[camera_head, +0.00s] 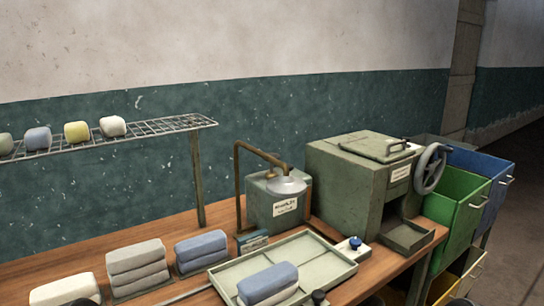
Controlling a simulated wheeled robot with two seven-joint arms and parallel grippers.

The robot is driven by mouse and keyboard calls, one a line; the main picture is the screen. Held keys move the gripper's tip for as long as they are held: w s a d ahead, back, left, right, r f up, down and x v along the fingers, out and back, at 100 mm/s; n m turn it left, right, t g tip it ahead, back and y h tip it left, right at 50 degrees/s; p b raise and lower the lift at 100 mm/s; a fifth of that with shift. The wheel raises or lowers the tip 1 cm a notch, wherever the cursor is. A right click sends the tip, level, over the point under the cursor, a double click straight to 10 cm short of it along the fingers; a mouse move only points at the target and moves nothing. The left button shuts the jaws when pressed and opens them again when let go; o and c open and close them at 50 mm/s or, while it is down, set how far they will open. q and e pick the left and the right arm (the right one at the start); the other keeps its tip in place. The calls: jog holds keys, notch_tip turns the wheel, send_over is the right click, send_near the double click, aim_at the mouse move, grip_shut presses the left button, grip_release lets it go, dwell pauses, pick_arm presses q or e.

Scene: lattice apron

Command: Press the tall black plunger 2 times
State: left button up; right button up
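A dark, rounded knob (319,297) shows at the bottom edge, just in front of the grey tray. It may be the top of the black plunger, but the rest of it is cut off by the frame. A shorter blue knob (355,242) stands on a small white plate to the right of the tray.
The wooden bench (130,252) carries folded towels (137,268), a grey tray (328,252) with a blue-grey bundle (268,283), and a green machine (345,180) with a handwheel (430,168). A wire shelf (165,127) overhangs the left. Green (455,205) and blue bins (490,180) stand right.

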pick_arm(q)
jog(key=shift+c, duration=0.6)
grip_shut()
dwell(1.2)
